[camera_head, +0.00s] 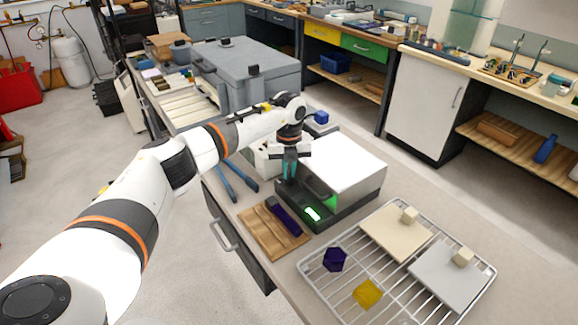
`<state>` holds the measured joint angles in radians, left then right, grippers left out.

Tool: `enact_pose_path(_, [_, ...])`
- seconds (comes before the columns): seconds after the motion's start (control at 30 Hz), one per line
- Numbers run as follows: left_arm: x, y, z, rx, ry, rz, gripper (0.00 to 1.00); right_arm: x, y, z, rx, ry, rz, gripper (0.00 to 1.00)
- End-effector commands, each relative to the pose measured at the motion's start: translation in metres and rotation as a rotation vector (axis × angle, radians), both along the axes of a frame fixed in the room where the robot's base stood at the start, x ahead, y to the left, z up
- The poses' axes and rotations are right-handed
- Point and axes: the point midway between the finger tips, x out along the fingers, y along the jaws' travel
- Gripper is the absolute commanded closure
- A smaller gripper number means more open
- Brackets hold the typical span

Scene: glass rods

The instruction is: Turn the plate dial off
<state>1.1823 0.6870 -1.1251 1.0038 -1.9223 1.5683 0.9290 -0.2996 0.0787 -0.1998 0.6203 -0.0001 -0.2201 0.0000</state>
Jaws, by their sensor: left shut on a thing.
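The hot plate (345,162) has a white top and a dark front base, and it stands on the bench in the middle. My left gripper (289,178) points down at the left end of the front panel. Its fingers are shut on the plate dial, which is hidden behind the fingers. My right gripper is not in view.
A wooden board (262,233) with a dark purple bar (285,216) lies in front of the plate. A wire rack (398,313) at the right holds two pale slabs with small blocks, a purple piece (334,259) and a yellow piece (368,293). Blue tongs (240,178) lie at the left.

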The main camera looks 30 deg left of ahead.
Motion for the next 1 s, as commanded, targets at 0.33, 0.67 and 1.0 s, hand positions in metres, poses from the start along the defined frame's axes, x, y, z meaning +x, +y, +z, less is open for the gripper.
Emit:
enact_pose_path(0.33, [0.002, 0.0, 0.004, 0.0, -0.006, 0.296, 1.0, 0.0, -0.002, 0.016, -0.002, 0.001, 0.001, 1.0])
enact_pose_path(0.67, [0.001, 0.001, 0.003, 0.0, -0.005, 0.466, 1.0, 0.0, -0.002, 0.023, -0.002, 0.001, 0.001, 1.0])
enact_pose_path(1.0, [0.002, 0.001, 0.003, 0.0, -0.007, 0.518, 1.0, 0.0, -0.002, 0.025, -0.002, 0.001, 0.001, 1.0])
